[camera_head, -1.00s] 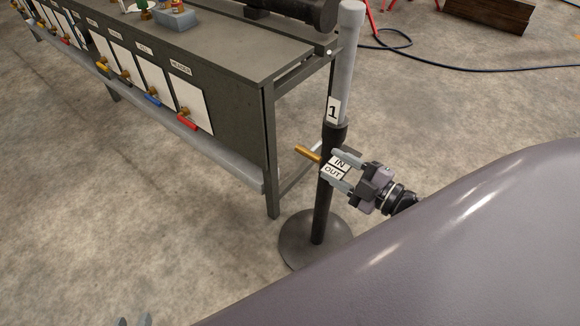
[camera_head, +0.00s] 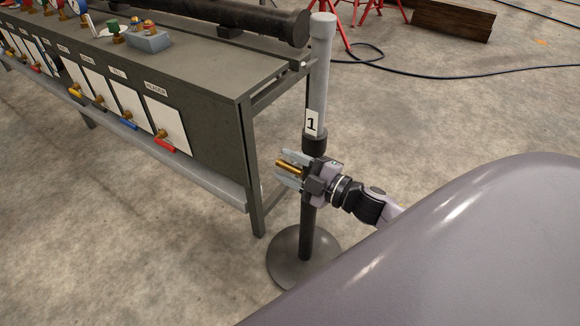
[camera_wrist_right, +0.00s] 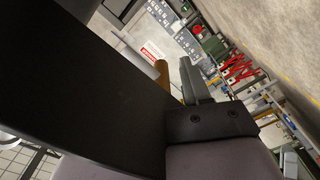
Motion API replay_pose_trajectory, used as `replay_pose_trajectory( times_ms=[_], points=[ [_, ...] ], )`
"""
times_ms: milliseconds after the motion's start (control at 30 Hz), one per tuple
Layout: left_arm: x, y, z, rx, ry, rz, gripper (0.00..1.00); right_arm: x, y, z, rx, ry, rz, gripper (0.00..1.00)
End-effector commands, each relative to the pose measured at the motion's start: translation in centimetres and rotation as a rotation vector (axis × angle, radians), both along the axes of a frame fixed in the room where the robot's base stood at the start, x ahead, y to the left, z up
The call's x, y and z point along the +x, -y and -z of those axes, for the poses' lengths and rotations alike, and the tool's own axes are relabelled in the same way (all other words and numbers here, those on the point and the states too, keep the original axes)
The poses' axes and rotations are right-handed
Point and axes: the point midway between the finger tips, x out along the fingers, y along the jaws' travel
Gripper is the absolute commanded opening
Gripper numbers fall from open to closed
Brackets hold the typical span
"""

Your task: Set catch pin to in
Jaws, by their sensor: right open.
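The catch pin (camera_head: 288,167) is a brass rod sticking out to the left of the stand's black post (camera_head: 309,222). My right gripper (camera_head: 284,169) is at the post at pin height, pointing left, with its grey fingers apart, one above and one below the pin in the head view. Whether either finger touches it I cannot tell. The IN/OUT label is hidden behind the gripper. In the right wrist view the pin (camera_wrist_right: 161,74) shows beside one finger (camera_wrist_right: 196,83), and a large dark surface fills the left. My left gripper is not in view.
The post carries a grey upper tube (camera_head: 320,70) with a "1" label and stands on a round base (camera_head: 303,258). A dark workbench (camera_head: 215,130) with labelled panels and coloured handles is close on the left. A cable (camera_head: 430,75) lies on the floor behind.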

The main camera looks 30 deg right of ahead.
Motion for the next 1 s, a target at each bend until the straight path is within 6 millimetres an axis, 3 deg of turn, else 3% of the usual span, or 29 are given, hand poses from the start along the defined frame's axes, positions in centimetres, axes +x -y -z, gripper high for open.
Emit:
replay_pose_trajectory(
  times_ms=[200,367,567,800,1000],
  points=[
    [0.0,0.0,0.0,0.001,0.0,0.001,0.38,0.0,0.0,0.0,0.0,-0.001,-0.001,0.47],
    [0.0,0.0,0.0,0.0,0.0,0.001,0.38,0.0,0.0,0.0,0.001,-0.001,-0.001,0.0],
    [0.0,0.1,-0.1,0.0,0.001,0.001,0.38,0.1,0.2,0.2,0.0,-0.004,0.0,0.0],
    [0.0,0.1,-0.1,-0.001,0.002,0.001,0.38,1.2,3.0,0.3,0.0,-0.008,0.001,0.0],
    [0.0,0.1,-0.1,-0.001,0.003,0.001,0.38,1.3,3.3,0.3,0.003,-0.009,0.004,0.0]
  ],
)
